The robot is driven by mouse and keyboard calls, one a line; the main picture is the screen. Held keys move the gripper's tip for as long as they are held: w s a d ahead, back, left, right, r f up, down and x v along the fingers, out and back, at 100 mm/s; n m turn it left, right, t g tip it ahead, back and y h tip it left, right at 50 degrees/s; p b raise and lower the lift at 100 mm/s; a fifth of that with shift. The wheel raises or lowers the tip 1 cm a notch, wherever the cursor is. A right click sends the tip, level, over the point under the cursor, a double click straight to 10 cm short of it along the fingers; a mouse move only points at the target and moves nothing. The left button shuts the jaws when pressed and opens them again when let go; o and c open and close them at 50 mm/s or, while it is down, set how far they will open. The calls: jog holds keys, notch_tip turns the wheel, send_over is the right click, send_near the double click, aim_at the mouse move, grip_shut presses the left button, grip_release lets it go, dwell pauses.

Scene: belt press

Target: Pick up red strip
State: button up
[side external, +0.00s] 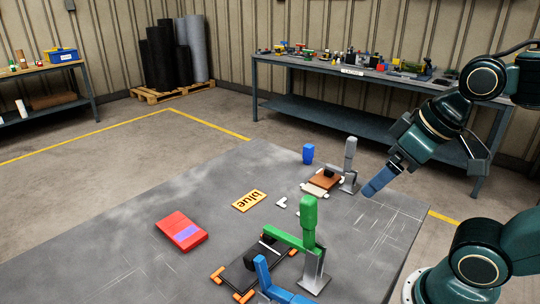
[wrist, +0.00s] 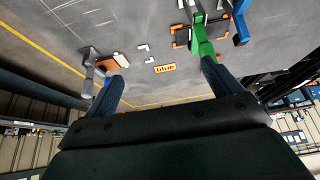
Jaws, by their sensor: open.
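A flat red piece (side external: 181,231) with a purple patch on top lies on the grey table, left of centre in the side view. It is the only large red thing there; I cannot tell whether it is the strip itself. In the wrist view only a small bit of red shows beside my right finger. My gripper (side external: 371,189) is raised over the table's right side, well away from the red piece. In the wrist view my gripper (wrist: 164,73) has its two blue fingers wide apart, with nothing between them.
A green clamp (side external: 309,212) stands over a black plate with orange corners, beside a blue clamp (side external: 264,272). The table's left side is clear.

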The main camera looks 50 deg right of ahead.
jog(key=w+a, duration=0.3)
jog(key=w, duration=0.5)
jog(key=w+a, duration=0.3)
jog(key=w, duration=0.6)
jog(key=w+a+f+g, duration=0.1)
jog(key=w+a+f, duration=0.9)
jog(key=w+a, duration=0.3)
jog(key=shift+w+f, duration=0.2)
jog(key=shift+w, duration=0.2)
jog(key=shift+f, duration=0.1)
send_over(195, 240)
jog(key=shift+f, duration=3.85)
jog(key=shift+f, duration=0.1)
